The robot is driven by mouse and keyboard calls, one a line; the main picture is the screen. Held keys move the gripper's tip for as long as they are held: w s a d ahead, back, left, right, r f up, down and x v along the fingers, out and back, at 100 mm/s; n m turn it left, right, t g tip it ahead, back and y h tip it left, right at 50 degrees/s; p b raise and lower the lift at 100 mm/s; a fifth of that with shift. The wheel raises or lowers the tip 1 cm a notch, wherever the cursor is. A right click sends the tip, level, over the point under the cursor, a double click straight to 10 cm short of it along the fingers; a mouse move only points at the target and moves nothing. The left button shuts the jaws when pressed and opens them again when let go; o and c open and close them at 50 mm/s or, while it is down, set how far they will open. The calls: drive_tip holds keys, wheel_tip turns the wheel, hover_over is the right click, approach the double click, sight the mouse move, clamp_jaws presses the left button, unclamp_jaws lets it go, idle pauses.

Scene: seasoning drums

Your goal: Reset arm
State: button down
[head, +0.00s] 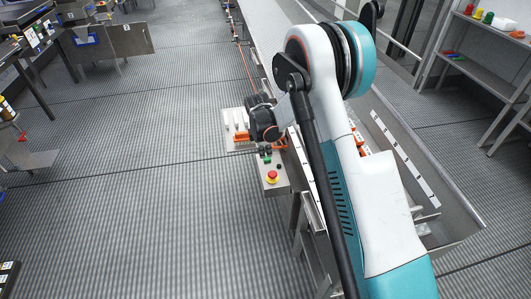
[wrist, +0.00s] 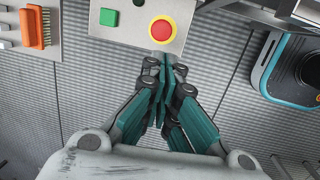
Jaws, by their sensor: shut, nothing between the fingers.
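My arm, white and teal, reaches up and over in the head view, and its dark wrist end hangs above a metal rail line. My gripper (wrist: 168,72) shows in the wrist view, its teal fingers together and empty. Its tips appear just below the edge of a grey control box (wrist: 130,38). In the head view the fingers cannot be made out clearly against the dark wrist. The control box (head: 274,188) there carries a red button with a yellow ring (head: 272,177); the button also shows in the wrist view (wrist: 161,30).
An orange brush (wrist: 36,27) sits on a metal plate left of the box. Green (wrist: 109,17) and black buttons are on the box. A long conveyor-like trough (head: 420,170) runs along the right. A shelf (head: 485,60) stands far right.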

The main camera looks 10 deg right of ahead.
drive_tip(key=s+d+r+m+t, duration=0.1)
drive_tip(key=s+r+m, duration=0.3)
drive_tip(key=r, duration=0.5)
drive_tip(key=s+d+r+m+t, duration=0.1)
drive_tip(key=s+r+m, duration=0.1)
drive_tip(key=s+r, duration=0.5)
drive_tip(key=s+d+r+m+t, duration=0.15)
drive_tip(key=s+r, duration=0.25)
drive_tip(key=r, duration=0.6)
drive_tip(key=s+r+m+t+y, duration=0.1)
drive_tip(key=s+m, duration=0.9)
drive_tip(key=s, duration=1.2)
wheel_tip(320, 180, up, 2)
drive_tip(key=shift+d+r+t, duration=0.2)
drive_tip(key=shift+d+t, duration=0.15)
drive_tip(key=shift+t, duration=0.3)
drive_tip(key=shift+d, duration=0.1)
